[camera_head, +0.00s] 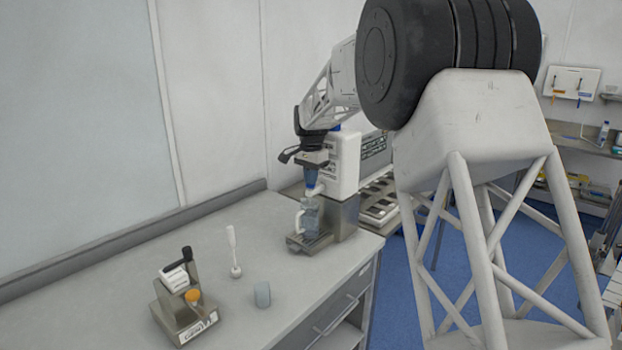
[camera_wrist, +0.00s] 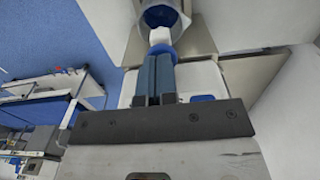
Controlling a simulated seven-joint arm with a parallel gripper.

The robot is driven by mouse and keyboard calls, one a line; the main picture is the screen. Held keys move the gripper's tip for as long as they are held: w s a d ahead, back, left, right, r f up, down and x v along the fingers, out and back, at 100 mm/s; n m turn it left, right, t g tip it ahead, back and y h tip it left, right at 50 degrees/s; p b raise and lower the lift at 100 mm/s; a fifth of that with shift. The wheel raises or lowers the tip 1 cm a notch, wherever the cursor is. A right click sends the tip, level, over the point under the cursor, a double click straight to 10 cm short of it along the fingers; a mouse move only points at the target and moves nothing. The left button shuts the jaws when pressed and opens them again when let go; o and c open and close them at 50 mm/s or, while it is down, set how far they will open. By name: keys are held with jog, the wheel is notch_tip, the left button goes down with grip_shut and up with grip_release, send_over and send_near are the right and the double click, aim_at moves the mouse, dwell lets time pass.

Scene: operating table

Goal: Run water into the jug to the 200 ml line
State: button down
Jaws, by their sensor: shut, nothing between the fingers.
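The clear jug (camera_head: 309,216) stands upright on the drip tray (camera_head: 309,243), under the spout of the white water dispenser (camera_head: 345,165). In the wrist view the jug's round mouth (camera_wrist: 164,14) shows beyond the white spout (camera_wrist: 160,36), with blue inside. The water level and the 200 ml line are too small to read. My gripper (camera_head: 311,186) points down over the front of the dispenser, above the jug. Its blue-grey fingers (camera_wrist: 154,82) are together and hold nothing. Their tips are at a blue part (camera_wrist: 162,50) behind the spout; whether they touch it is unclear.
On the near bench (camera_head: 120,290) stand a steel holder with a white roll (camera_head: 175,279), a white stick-like tool (camera_head: 234,250) and a small grey-blue cup (camera_head: 262,295). A tray rack (camera_head: 380,200) is right of the dispenser.

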notch_tip(320, 180, up, 14)
jog(key=shift+f, duration=0.15)
dwell(0.4)
dwell(0.3)
jog(key=s+d+n+t, duration=0.15)
jog(key=s+d, duration=0.25)
jog(key=s, duration=1.1)
jog(key=s+d+n, duration=0.3)
jog(key=s+d, duration=0.1)
jog(key=s, duration=1.1)
jog(key=s+d+f+n, duration=0.1)
jog(key=s+f, duration=0.3)
jog(key=s, duration=0.5)
jog(key=s+d+f+n, duration=0.1)
jog(key=s+f, duration=0.4)
jog(key=s, duration=0.5)
jog(key=s+d+f+n+t, duration=0.1)
jog(key=s+f, duration=0.4)
jog(key=s, duration=0.5)
jog(key=shift+d+f+n, duration=0.15)
jog(key=shift+n, duration=0.5)
